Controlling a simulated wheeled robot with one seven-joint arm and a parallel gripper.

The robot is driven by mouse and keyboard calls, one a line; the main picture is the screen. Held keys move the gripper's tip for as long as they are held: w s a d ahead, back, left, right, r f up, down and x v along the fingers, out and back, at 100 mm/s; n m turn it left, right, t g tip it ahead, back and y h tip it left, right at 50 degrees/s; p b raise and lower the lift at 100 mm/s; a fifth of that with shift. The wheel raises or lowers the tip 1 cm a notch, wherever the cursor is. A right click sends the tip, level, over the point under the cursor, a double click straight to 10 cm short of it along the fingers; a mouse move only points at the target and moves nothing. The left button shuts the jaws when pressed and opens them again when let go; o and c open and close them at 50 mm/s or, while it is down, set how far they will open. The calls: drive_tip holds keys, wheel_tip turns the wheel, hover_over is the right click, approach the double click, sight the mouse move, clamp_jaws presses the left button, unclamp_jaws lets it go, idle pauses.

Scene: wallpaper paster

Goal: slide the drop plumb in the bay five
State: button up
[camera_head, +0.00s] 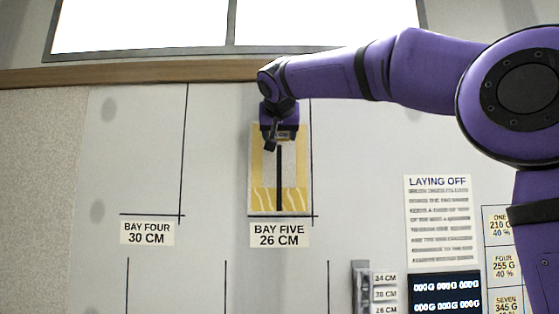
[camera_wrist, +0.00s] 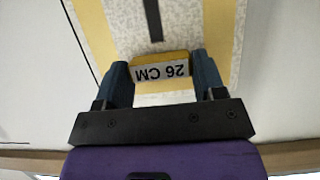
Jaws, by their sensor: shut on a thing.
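The drop (camera_head: 301,170) is a yellow and pale patterned sheet with a dark stripe down its middle. In the head view it lies on the wall above the "BAY FIVE 26 CM" label (camera_head: 279,235) and looks roughly upright. Its right edge is close to the bay's vertical line and its lower edge close to the horizontal line; I cannot tell any small gap. My gripper (camera_head: 283,138) is at the drop's top. In the wrist view my gripper (camera_wrist: 162,72) is shut on a yellow tab marked "26 CM" (camera_wrist: 160,72), in front of the drop (camera_wrist: 98,35).
Bay four (camera_head: 147,233) lies to the left with bare wall above its label. A wooden rail (camera_head: 160,75) runs above, below the windows. Right of bay five are a "LAYING OFF" sheet (camera_head: 438,220), a dark board (camera_head: 445,294) and a grey holder (camera_head: 361,285).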

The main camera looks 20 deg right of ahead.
idle(0.8)
drive_tip(key=o, duration=1)
drive_tip(key=shift+o, duration=0.2)
drive_tip(key=shift+s, duration=0.1)
drive_tip(key=v, duration=1)
drive_tip(key=shift+s+r, duration=0.2)
drive_tip(key=shift+s, duration=0.1)
drive_tip(key=s+d+f+n+g+y, duration=0.1)
drive_tip(key=s+d+f+g, duration=0.1)
drive_tip(key=s+f, duration=0.7)
drive_tip(key=s+d+f+n+g+y, duration=0.1)
drive_tip(key=s+d+f+g, duration=0.2)
drive_tip(key=s+f, duration=0.6)
drive_tip(key=s+d+f+n+g+y, duration=0.1)
drive_tip(key=s+d+f, duration=0.4)
drive_tip(key=f, duration=2.1)
drive_tip(key=s+g+y, duration=0.1)
drive_tip(key=s, duration=0.4)
drive_tip(key=shift+n+g, duration=0.3)
drive_tip(key=shift+g, duration=0.1)
